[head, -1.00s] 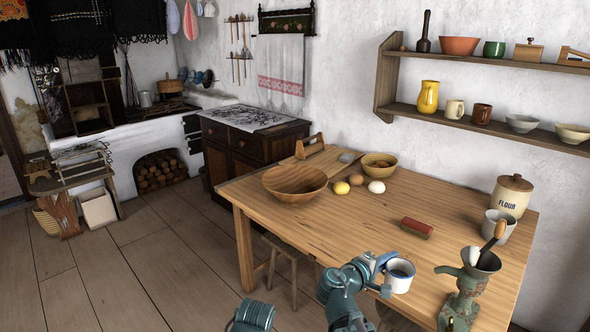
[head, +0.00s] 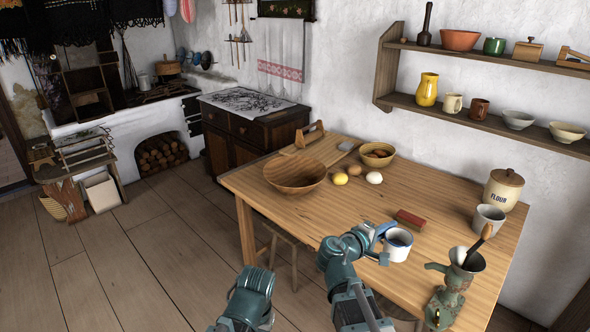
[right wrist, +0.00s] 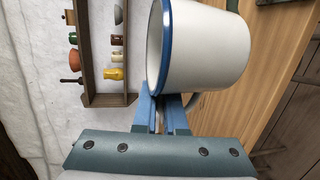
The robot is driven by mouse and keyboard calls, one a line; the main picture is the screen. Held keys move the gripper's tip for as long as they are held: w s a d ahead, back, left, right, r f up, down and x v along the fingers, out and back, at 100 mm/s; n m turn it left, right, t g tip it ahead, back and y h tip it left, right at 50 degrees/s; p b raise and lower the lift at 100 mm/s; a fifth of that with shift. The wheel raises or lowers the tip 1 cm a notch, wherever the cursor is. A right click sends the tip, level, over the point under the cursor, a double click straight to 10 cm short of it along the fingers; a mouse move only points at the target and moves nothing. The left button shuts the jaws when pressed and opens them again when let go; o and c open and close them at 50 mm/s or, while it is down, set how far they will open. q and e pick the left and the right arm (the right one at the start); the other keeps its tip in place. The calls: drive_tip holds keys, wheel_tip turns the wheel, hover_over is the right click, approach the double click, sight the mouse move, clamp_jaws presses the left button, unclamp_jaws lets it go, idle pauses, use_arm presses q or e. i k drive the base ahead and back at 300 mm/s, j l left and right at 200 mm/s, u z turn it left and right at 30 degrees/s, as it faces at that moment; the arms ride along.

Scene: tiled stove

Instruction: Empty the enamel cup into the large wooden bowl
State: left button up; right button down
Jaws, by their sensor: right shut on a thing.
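The enamel cup (head: 399,249) is white with a blue rim. It is upright in the head view, with something dark inside that I cannot make out. My right gripper (head: 382,236) is shut on the cup's side near the handle. In the right wrist view the cup (right wrist: 205,50) fills the upper middle, beyond the blue fingers (right wrist: 163,114). The large wooden bowl (head: 294,178) stands on the table at the left, well apart from the cup. Its visible inside looks empty. My left arm shows at the bottom, but its gripper is out of view.
A red-brown block (head: 410,219) lies just behind the cup. A grinder (head: 452,285), grey mug (head: 488,219) and flour jar (head: 503,190) stand at the right. The table's middle is clear.

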sight(294, 176)
drive_tip(key=i+j+z, duration=0.25)
drive_tip(key=i+j, duration=0.6)
drive_tip(key=i, duration=0.25)
drive_tip(key=i+j+z, duration=0.25)
drive_tip(key=i+j, duration=0.75)
